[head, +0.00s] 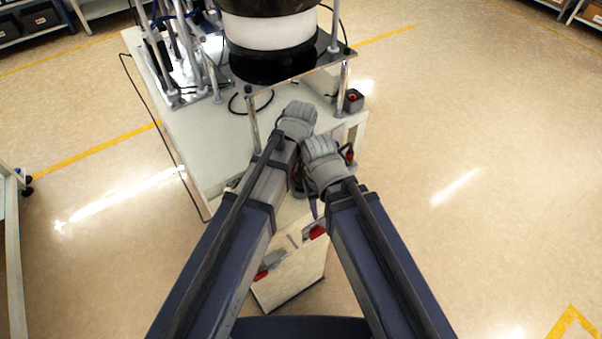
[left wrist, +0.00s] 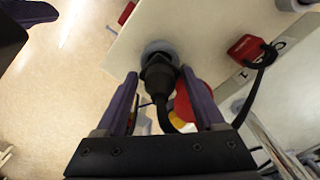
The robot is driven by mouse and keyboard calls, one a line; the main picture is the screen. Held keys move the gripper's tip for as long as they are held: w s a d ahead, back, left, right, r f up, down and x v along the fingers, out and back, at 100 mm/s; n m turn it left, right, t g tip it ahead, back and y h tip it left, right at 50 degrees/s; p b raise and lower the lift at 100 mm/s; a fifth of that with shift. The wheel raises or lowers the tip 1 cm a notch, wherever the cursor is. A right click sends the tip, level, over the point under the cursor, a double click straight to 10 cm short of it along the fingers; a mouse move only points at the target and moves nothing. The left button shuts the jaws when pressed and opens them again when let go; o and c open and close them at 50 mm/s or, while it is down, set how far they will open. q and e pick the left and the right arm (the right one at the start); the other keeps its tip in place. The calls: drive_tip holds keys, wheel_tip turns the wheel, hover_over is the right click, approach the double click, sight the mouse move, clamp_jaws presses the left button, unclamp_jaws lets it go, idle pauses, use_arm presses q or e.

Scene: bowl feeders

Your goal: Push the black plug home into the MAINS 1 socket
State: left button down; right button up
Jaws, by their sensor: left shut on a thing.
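The black plug (left wrist: 158,75) sits between the two purple fingers of my left gripper (left wrist: 160,88) in the left wrist view. The gripper is shut on it. The plug's front end meets a round grey socket (left wrist: 161,49) on a pale panel (left wrist: 205,30). I cannot tell how deep it sits, and no socket label is readable. A black cable bends away from the plug's rear. In the head view my forearms and wrists hide the plug and most of both grippers. My right gripper's jaws cannot be made out.
A red part (left wrist: 245,48) with a black cable is right of the socket, beside I and O markings. A red and yellow round part (left wrist: 187,103) lies behind the right finger. The bench (head: 205,150) carries a large bowl feeder (head: 268,35). Open floor lies on both sides.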

sight(301, 167)
use_arm(q)
drive_tip(key=shift+f+b, duration=1.25)
drive_tip(key=shift+f, duration=0.05)
idle(0.8)
unclamp_jaws()
idle(0.4)
drive_tip(key=shift+r+p, duration=3.65)
drive_tip(key=shift+r, duration=0.1)
wheel_tip(301, 167, up, 4)
drive_tip(key=p, duration=0.4)
